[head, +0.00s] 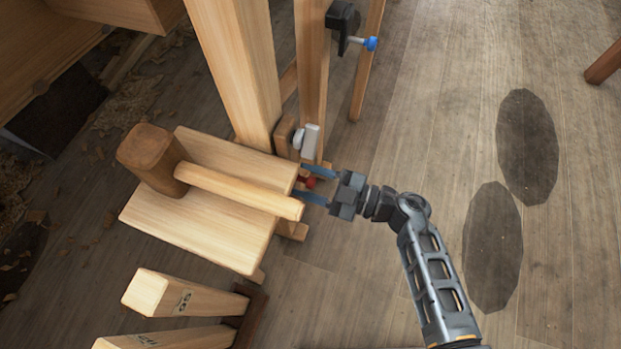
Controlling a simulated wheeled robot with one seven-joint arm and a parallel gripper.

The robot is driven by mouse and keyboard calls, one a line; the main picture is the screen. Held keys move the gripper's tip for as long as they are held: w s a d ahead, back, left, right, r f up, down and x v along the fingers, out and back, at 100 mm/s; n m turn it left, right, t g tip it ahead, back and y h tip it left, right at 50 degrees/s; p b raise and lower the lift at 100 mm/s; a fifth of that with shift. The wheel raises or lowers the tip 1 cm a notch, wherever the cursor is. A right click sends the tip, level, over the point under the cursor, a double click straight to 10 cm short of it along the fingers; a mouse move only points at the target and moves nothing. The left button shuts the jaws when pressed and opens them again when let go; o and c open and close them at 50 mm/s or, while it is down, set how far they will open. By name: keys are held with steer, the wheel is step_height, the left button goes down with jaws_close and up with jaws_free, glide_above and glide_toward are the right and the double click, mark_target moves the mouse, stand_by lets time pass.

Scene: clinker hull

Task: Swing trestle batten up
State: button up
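The wooden trestle has a broad pale upright (238,70) and a narrower upright (311,70) to its right. I cannot tell for certain which piece is the batten. A small grey-white fitting (310,141) sits low on the narrower upright. Below it is a small red knob (309,182). My gripper (310,184) comes in from the right at the foot of the upright. Its two blue fingers are apart, with the red knob near or between their tips. I cannot tell whether they touch it.
A wooden mallet (150,158) lies on a low wooden stool (215,226), its handle end close to my gripper. A black clamp with a blue handle (370,43) is higher up. Wooden blocks (180,293) lie at the lower left. Floor to the right is clear.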

jaws_close()
steer(key=shift+w, duration=0.1)
stand_by(0.4)
steer(key=w+d+r+n+b, duration=0.3)
steer(key=w+d+n, duration=0.1)
steer(key=w+n, duration=0.45)
steer(key=w+r+n+p, duration=0.1)
steer(key=w+r+n, duration=0.1)
steer(key=r+n, duration=0.2)
steer(key=w+d+r+n, duration=0.1)
steer(key=w+r+n, duration=0.2)
steer(key=r+n, duration=0.2)
steer(key=shift+w+r+p, duration=0.25)
steer(key=shift+r+p, duration=0.1)
steer(key=shift+r, duration=1)
steer(key=shift+d, duration=0.1)
